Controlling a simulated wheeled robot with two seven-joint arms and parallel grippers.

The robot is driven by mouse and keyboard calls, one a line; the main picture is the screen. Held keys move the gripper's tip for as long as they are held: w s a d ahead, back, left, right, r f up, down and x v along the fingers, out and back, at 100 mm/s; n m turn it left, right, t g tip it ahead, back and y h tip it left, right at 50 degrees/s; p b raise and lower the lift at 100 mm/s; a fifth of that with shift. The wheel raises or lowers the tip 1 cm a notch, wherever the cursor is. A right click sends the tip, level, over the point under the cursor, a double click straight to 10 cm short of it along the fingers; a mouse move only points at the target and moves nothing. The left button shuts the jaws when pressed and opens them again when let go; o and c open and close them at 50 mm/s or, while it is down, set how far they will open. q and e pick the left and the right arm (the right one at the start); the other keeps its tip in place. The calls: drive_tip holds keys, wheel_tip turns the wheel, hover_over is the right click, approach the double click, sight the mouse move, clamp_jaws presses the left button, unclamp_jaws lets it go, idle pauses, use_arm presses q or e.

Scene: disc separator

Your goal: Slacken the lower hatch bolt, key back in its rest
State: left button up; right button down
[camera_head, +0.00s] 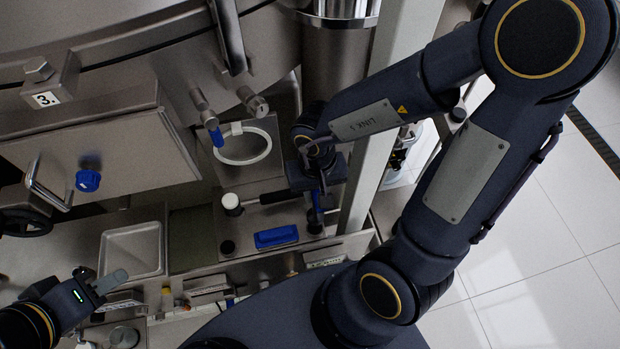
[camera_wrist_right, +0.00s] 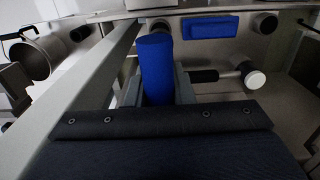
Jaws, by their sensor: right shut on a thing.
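My right gripper (camera_head: 316,190) is low over the steel bench beside the upright post. It is shut on a blue handle, which I take to be the key (camera_wrist_right: 155,65); in the wrist view the handle stands between the fingers. The key's far end is hidden. A hex-headed bolt (camera_head: 38,70) sits on a bracket above a label "3." on the machine at upper left; I cannot tell whether it is the lower hatch bolt. My left gripper (camera_head: 108,282) is empty at lower left, away from the bench tools; its finger gap is not clear.
A white-headed mallet (camera_head: 232,203) with a dark handle lies left of my right gripper. A blue block (camera_head: 276,237) lies in front. A white ring (camera_head: 243,158), a steel basin (camera_head: 132,250) and the grey post (camera_head: 372,130) stand close by.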

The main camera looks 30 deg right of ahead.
drive_tip(key=shift+r, duration=0.1)
drive_tip(key=shift+f+b, duration=0.95)
drive_tip(key=shift+f, duration=1.8)
drive_tip(key=shift+f+b, duration=0.35)
drive_tip(key=shift+f, duration=0.55)
drive_tip(key=shift+f, duration=0.1)
drive_tip(key=shift+f+b, duration=0.5)
drive_tip(key=shift+f, duration=0.3)
drive_tip(key=c, duration=1.2)
unclamp_jaws()
drive_tip(key=shift+r, duration=0.15)
drive_tip(key=shift+o, duration=0.2)
